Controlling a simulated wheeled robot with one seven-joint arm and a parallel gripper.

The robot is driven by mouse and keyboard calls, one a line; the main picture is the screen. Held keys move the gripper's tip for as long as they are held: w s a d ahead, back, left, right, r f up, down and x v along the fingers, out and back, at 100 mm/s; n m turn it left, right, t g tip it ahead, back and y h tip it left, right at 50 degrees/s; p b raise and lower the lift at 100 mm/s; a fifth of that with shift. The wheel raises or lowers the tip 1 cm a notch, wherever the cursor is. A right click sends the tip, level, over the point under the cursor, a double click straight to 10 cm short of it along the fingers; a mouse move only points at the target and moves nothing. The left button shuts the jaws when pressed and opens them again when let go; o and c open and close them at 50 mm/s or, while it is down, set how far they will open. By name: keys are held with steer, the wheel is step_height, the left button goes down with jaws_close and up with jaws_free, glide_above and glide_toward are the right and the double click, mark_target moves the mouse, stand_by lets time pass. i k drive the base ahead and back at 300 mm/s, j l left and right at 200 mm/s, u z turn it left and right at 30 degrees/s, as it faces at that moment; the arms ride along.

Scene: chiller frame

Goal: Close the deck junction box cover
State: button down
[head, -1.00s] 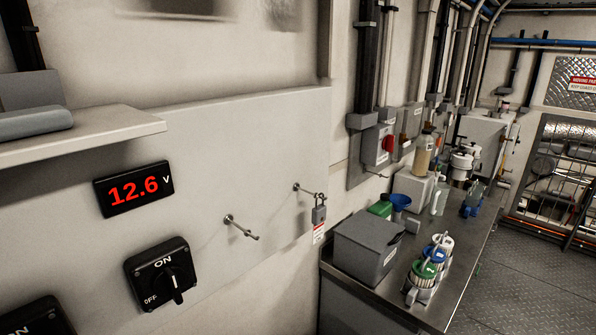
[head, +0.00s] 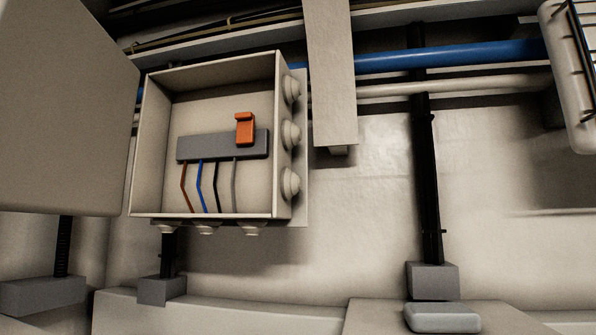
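The deck junction box (head: 292,205) is mounted on the wall at the upper left of the head view, and its front is open. Inside are a grey terminal block (head: 205,147) with an orange part (head: 245,129) and several coloured wires below it. The cover (head: 62,110) is a large plain beige panel standing swung open to the left of the box, its right edge beside the box's left side. Its far left part runs out of the picture. My gripper is not in view.
A blue pipe (head: 455,55) and a pale pipe run along the wall to the right. A beige upright (head: 332,75) and a black conduit (head: 425,160) stand right of the box. A grey rounded item (head: 441,318) lies on the ledge below. The wall right of the box is mostly bare.

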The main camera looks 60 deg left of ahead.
mark_target(69, 92)
steer(key=u, duration=1.9)
